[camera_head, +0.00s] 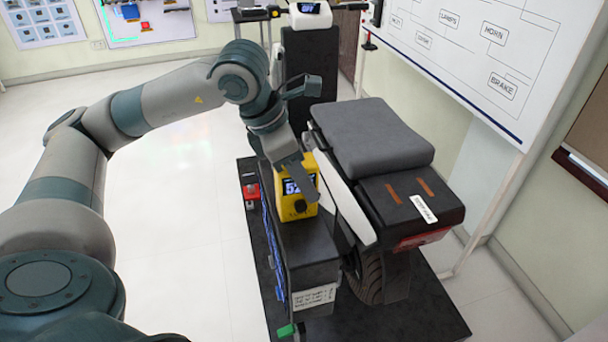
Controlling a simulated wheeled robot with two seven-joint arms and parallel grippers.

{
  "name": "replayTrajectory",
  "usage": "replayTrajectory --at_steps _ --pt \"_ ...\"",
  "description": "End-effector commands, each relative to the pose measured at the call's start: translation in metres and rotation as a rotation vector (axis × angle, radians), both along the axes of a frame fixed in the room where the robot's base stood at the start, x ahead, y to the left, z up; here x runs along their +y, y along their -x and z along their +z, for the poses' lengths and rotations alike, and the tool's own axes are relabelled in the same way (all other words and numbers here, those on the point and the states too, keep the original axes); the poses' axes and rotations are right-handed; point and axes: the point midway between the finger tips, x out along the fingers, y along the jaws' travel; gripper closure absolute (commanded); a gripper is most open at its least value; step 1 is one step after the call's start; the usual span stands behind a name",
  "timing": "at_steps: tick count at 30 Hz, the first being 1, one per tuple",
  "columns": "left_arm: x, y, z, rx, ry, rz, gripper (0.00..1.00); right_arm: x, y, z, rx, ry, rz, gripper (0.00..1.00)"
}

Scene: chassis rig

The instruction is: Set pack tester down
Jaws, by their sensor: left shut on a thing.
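The yellow pack tester (297,208), with a lit display and a dark round knob, is upright over the top of a black box (308,246). I cannot tell whether its base touches the box. My left gripper (302,181) is shut on the tester from above, with one dark finger crossing in front of its display. The far side of the tester and the other finger are hidden. My right gripper is out of view.
The chassis rig with a grey seat (370,138) and a wheel (366,277) stands close to the right of the box. A red item (251,192) lies at the left on the black base. A whiteboard (470,45) stands at the right.

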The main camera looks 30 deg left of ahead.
Motion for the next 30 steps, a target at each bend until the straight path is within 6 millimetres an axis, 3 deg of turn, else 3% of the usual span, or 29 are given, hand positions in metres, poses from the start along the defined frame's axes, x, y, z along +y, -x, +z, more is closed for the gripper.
replayTrajectory --at_steps 7,8,10,25,30 --pt "0.0 0.0 -0.003 -0.001 0.001 0.0 0.95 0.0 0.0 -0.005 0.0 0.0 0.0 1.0" --pt "0.0 0.0 -0.002 0.0 0.0 0.0 0.56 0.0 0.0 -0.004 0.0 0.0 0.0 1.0" --pt "0.0 0.0 -0.002 0.0 0.0 0.0 0.42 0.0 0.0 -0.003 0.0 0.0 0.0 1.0" --pt "0.001 0.0 0.003 -0.001 0.0 0.0 0.42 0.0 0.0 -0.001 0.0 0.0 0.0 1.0" --pt "0.005 0.005 0.019 -0.005 0.0 0.001 0.42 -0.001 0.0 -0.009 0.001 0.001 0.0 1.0"
